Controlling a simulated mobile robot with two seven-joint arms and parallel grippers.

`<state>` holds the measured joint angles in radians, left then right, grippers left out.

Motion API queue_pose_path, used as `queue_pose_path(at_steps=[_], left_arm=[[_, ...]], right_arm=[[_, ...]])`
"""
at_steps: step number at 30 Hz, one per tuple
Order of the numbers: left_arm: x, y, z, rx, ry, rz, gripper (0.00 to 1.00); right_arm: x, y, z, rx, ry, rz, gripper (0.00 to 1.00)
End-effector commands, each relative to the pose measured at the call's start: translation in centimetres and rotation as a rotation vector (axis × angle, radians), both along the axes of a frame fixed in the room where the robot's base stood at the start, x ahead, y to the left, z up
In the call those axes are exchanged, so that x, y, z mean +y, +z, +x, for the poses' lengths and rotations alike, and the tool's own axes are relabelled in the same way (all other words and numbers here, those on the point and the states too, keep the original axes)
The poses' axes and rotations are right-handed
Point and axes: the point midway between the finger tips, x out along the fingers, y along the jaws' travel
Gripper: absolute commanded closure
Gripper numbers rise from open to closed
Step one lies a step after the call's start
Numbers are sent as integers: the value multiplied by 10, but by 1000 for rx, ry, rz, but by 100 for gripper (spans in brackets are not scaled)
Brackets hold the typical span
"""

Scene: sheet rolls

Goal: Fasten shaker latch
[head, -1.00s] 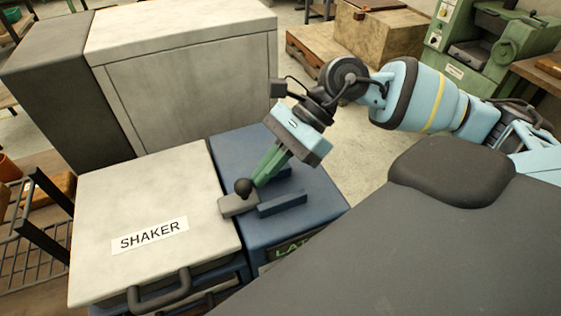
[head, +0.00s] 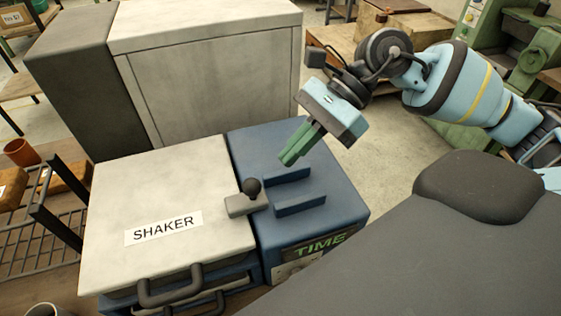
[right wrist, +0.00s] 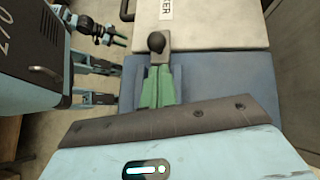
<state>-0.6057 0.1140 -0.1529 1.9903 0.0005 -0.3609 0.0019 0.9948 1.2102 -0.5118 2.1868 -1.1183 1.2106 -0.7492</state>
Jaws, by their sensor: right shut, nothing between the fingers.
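The shaker (head: 120,215) has a pale lid labelled SHAKER. Its grey latch slide (head: 240,207) with a black ball knob (head: 252,187) lies across the seam between lid and blue housing, its left end over the lid's edge. The latch also shows in the right wrist view (right wrist: 146,58). My right gripper (head: 288,158) has green fingers, shut and empty, above the housing, up and right of the knob and apart from it. My left gripper (right wrist: 116,38) shows small in the right wrist view; its jaw state is unclear.
Two low blue rails (head: 300,205) stand on the blue housing (head: 262,148). A display reading TIME (head: 318,243) is on its front. A dark handle (head: 170,287) is at the lid's front. A large pale cabinet (head: 215,85) stands behind. A wire rack (head: 40,235) is at left.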

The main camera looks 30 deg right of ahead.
Motion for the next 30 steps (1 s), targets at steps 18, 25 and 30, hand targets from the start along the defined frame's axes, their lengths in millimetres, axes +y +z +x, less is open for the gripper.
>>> queue_pose_path(at_steps=[18,25,30], left_arm=[[-2,-3,0,3,2,-4,62],[-2,-4,0,4,2,-4,62],[-1,-4,0,5,2,-3,62]], right_arm=[[-24,19,-1,-1,-1,-2,100],[-24,18,-1,-1,-1,-2,100],[-24,18,-1,-1,-1,-2,100]])
